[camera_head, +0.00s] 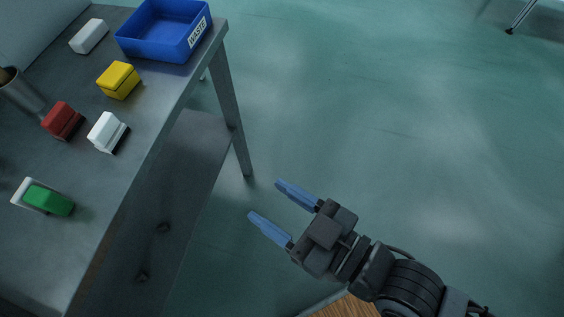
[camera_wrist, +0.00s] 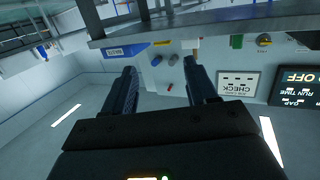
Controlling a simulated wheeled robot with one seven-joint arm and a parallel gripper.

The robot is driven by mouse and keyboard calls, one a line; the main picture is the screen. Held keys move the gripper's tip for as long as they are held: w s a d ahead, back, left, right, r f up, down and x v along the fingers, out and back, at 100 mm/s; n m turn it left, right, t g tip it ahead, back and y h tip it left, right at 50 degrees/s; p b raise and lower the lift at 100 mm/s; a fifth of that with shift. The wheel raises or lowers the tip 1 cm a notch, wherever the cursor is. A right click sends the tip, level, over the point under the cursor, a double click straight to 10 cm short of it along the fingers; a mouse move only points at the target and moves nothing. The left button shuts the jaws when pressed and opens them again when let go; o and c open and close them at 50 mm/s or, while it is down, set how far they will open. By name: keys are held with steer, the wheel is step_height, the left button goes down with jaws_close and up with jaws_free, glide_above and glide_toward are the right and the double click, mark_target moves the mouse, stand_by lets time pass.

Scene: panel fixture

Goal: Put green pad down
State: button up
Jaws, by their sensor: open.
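The green pad (camera_head: 48,200) lies on the grey table (camera_head: 100,180) at the lower left of the head view, tilted across a white piece (camera_head: 22,190) that shows at its left end. My gripper (camera_head: 271,204) is open and empty, off the table's right edge and well apart from the pad. In the wrist view my gripper (camera_wrist: 163,80) also shows open, its two dark fingers apart with nothing between them. A small green thing (camera_wrist: 236,42) shows in the wrist view, but I cannot tell if it is the pad.
A blue bin marked WASTE (camera_head: 165,32) stands at the table's far corner. A yellow block (camera_head: 118,80), red block (camera_head: 62,121), white-and-black block (camera_head: 107,132) and white block (camera_head: 89,36) lie on the table. A cup (camera_head: 20,92) stands at left. Open floor lies right.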

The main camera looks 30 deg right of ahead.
steer(key=s+d+r+m+h, duration=0.2)
steer(key=s+d+h, duration=0.2)
steer(key=s+d, duration=0.3)
steer(key=s+d+r+m+h, duration=0.3)
steer(key=s+d, duration=0.4)
steer(key=s, duration=0.2)
steer(key=shift+d+h, duration=0.2)
steer(key=shift+h, duration=0.2)
step_height(320, 180, up, 6)
steer(key=p, duration=0.6)
steer(key=shift+c, duration=0.4)
